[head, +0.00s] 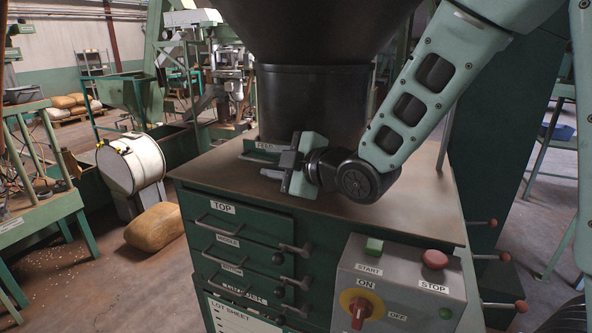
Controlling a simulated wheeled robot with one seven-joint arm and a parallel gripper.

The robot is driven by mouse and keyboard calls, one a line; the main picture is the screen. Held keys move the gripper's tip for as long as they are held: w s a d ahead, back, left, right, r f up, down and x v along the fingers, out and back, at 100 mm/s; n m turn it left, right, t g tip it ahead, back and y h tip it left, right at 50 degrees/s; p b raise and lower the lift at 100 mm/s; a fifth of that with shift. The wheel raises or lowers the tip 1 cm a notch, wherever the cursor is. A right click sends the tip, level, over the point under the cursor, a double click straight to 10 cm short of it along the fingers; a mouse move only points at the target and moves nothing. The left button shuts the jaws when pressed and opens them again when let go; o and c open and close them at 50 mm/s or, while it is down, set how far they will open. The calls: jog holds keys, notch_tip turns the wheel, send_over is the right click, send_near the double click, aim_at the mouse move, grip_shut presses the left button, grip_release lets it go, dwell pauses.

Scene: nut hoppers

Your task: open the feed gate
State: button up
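The feed gate (250,155) is a low green part at the foot of the dark hopper (315,105), on the cabinet top, with a white label, partly covered, that seems to read FEED. My gripper (281,166) is just right of and in front of it, pointing left, low over the cabinet top. Its pale green and grey finger parts overlap the gate's right end in the picture. The gripper hides any handle there. I cannot tell whether it touches the gate, or whether its fingers are open or shut.
The cabinet (420,192) has labelled drawers in front, with TOP (222,208) uppermost, and dark knobs. A control box (400,285) with START, STOP and a red switch stands front right. A white drum (130,165) and a sack (155,227) lie left.

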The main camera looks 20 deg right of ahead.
jog(key=b+v, duration=0.6)
jog(key=v, duration=0.1)
dwell(0.3)
jog(key=shift+f, duration=0.1)
jog(key=s+a+f+m+g+h, duration=0.25)
jog(key=s+f+m+g, duration=0.2)
jog(key=s+f, duration=0.3)
jog(key=s+a+f+m+g+h, duration=0.2)
jog(key=s+a+f+m+g, duration=0.1)
jog(key=s+f+g, duration=0.4)
jog(key=s+f+m+g+h, duration=0.1)
jog(key=s+f+g, duration=0.1)
jog(key=s, duration=0.8)
jog(key=shift+a+f+m+h, duration=0.35)
jog(key=shift+a+f, duration=0.05)
jog(key=shift+f, duration=0.4)
